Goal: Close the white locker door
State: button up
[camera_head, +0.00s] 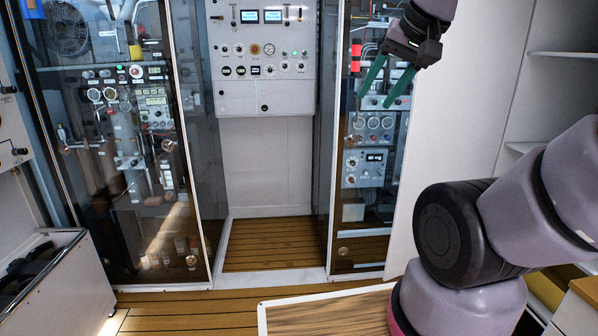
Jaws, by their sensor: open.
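The white locker door (470,95) is a tall plain white panel right of centre, standing open beside the shelved locker (562,85). The locker's inside and shelves show to the right of the door. My gripper (377,100) hangs from the top of the view, left of the door's left edge and in front of the right glass cabinet. Its two green fingers are spread, with nothing between them. Whether a finger touches the door or the glass cannot be told. My arm hides the lower right part of the door and locker.
Glass-fronted cabinets with instruments stand at left (120,150) and centre right (365,190). A control panel (262,60) is on the wall between them. An open grey bin (60,285) is at lower left. A framed wooden board (330,312) lies in front. The central wooden floor (270,245) is clear.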

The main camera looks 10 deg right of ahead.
aim_at(461, 106)
jog(key=i+j+z, duration=0.1)
jog(key=i, duration=0.3)
jog(key=i+j+z, duration=0.1)
jog(key=i, duration=0.3)
jog(key=i+j+z, duration=0.1)
jog(key=i, duration=0.3)
jog(key=i+j+z, duration=0.2)
jog(key=z, duration=0.2)
jog(key=i+j+z, duration=0.25)
jog(key=z, duration=0.15)
jog(key=i+j+z, duration=0.15)
jog(key=j+z, duration=0.25)
jog(key=i+j+z, duration=0.1)
jog(key=j+z, duration=0.25)
jog(key=i+j+z, duration=0.1)
jog(key=j+z, duration=0.3)
jog(key=j, duration=0.15)
jog(key=j+z, duration=0.4)
jog(key=j, duration=0.15)
jog(key=i, duration=0.05)
